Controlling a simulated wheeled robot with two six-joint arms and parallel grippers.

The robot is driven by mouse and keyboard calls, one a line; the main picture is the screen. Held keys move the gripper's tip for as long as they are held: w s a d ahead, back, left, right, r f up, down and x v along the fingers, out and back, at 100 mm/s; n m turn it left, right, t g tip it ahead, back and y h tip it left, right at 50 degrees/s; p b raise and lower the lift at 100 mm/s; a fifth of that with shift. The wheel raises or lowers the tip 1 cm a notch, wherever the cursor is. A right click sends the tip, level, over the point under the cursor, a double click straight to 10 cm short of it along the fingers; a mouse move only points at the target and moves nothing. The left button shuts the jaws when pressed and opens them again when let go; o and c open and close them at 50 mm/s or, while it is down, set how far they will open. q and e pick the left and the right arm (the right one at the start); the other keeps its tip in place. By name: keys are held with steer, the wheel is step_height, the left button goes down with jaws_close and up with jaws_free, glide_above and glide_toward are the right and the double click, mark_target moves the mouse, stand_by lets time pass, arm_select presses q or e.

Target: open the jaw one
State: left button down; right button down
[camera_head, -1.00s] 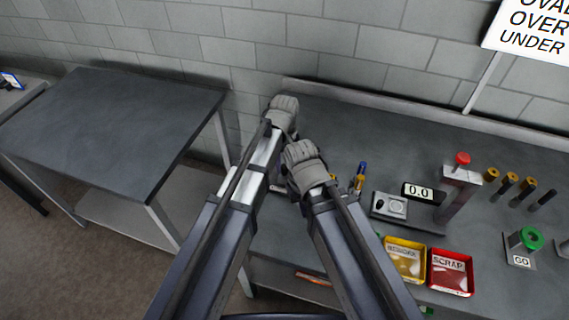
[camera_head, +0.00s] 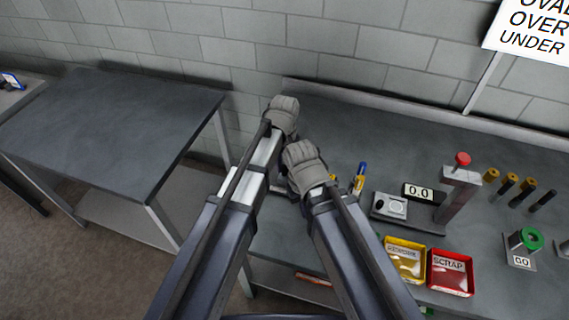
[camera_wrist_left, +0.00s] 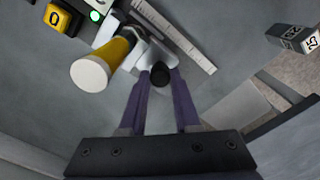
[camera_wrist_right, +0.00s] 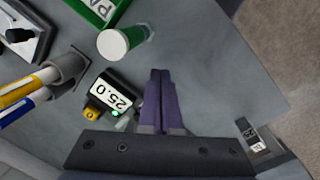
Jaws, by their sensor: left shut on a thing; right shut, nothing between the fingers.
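My left gripper (camera_wrist_left: 161,82) is shut on a small dark round-ended knob (camera_wrist_left: 161,73), which shows between its fingertips in the left wrist view. The knob is beside a pale metal block, partly hidden by the fingers. I cannot tell which part is jaw one. In the head view the left gripper (camera_head: 283,113) is mostly hidden by its own wrist. My right gripper (camera_wrist_right: 160,75) is shut and empty above the bench, right of a display box reading 25.0 (camera_wrist_right: 117,91).
In the right wrist view a green-and-white cylinder (camera_wrist_right: 113,43) stands near a green tray (camera_wrist_right: 93,8). Yellow and blue handled tools (camera_wrist_right: 28,85) are at left. The head view shows a yellow tray (camera_head: 405,261), a red scrap tray (camera_head: 452,272) and an empty table (camera_head: 110,120).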

stand_by(0.4)
arm_select(q)
steer(key=shift+w+a, duration=0.2)
steer(key=shift+a, duration=0.4)
steer(key=shift+w+a, duration=0.2)
steer(key=shift+a, duration=0.35)
steer(key=c, duration=0.6)
jaws_free()
steer(key=shift+r, duration=0.1)
step_height(320, 180, up, 8)
steer(key=p, duration=0.8)
